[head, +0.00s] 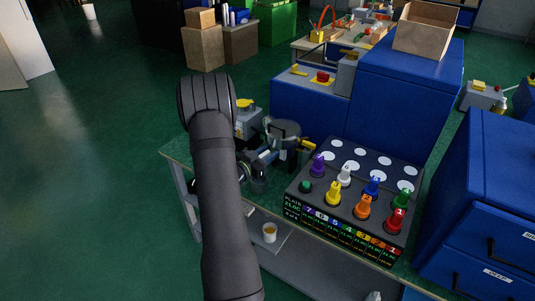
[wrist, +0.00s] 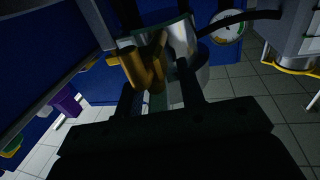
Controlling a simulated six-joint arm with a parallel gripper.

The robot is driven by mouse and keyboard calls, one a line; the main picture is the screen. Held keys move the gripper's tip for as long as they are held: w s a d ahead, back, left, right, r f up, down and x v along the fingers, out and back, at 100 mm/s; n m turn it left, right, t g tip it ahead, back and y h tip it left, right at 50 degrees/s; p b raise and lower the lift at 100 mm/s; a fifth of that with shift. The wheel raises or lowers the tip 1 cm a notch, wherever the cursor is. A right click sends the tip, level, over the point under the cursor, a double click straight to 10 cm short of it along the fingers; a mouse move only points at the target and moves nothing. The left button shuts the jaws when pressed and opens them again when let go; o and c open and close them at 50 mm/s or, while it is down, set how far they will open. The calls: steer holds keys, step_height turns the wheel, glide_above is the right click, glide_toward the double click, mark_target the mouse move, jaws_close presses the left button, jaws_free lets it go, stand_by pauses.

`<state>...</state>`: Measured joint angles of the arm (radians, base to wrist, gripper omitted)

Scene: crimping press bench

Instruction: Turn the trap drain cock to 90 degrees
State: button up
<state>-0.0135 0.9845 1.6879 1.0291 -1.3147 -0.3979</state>
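A brass-coloured fitting (wrist: 143,68) with a stubby lever-like part shows in the wrist view, just ahead of my gripper (wrist: 160,85). I take it for the trap drain cock; its angle is hard to read in the dark. The two dark fingers stand apart on either side of the view, with the brass part nearer the left finger. I see no clear contact, and the fingertips are partly lost in shadow. In the head view, my gripper (head: 262,157) is at the grey press unit (head: 284,130), partly hidden behind my arm, and the cock cannot be made out surely.
A round gauge (wrist: 227,27) with a black hose is close at the upper right in the wrist view. A rack (head: 350,187) of coloured cones stands right of the press on the bench. Blue cabinets (head: 405,92) stand behind. Open floor lies left.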

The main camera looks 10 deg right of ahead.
steer(key=shift+c, duration=0.3)
jaws_close()
steer(key=shift+w+a+n+t+y, duration=0.1)
steer(key=shift+w+n+t+y, duration=0.05)
steer(key=shift+n+t+y, duration=1.05)
steer(key=shift+o, duration=0.3)
jaws_free()
